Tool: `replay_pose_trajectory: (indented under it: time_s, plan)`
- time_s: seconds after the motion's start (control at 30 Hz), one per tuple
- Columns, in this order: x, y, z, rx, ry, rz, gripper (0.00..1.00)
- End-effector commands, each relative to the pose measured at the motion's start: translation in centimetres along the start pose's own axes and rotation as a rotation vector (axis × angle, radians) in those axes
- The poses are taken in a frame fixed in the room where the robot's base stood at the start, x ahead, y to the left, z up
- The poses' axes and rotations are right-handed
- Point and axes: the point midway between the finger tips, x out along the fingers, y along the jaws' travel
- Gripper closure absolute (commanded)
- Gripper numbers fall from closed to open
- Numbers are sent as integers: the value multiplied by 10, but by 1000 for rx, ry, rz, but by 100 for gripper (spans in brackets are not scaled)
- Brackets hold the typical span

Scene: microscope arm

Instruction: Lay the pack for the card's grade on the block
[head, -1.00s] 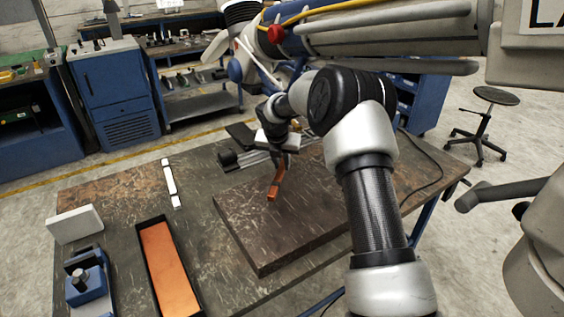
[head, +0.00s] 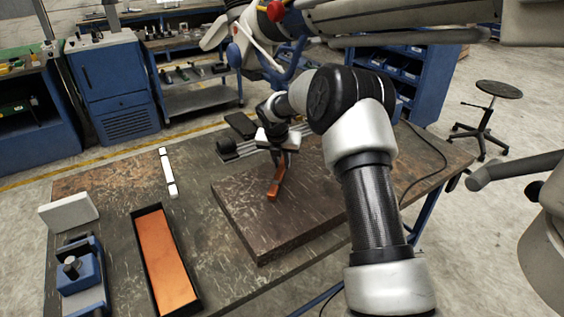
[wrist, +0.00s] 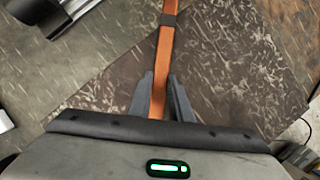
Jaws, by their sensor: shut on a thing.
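My gripper (head: 280,158) is shut on an orange-brown strip-like pack (head: 276,184), which hangs tilted below the fingers over the far part of the block. The wrist view shows the pack (wrist: 163,50) between both fingers (wrist: 160,88), with a dark band around it further out. The block (head: 265,235) is a broad, dark brown, scratched slab on the table. I cannot tell whether the pack's lower end touches it. No readable grade card shows; a blank white panel (head: 68,213) stands at the table's left.
A black tray with an orange floor (head: 165,262) lies left of the block. A blue device (head: 80,275), a white strip (head: 168,172) and a dark metal fixture (head: 238,148) behind the block also occupy the table (head: 120,190). A large jointed arm (head: 390,20) hangs overhead.

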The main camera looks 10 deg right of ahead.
Motion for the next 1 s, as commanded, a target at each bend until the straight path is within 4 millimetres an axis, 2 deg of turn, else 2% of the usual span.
replay_pose_trajectory:
  time_s: [0.43,0.47,0.6,0.87,1.0]
  plan:
    - [8,0,-3,0,-1,0,100]
    - [8,0,-3,0,-1,0,80]
    - [8,0,-3,0,-1,0,60]
    - [8,0,-4,0,1,0,60]
    - [-2,0,-2,0,-1,1,60]
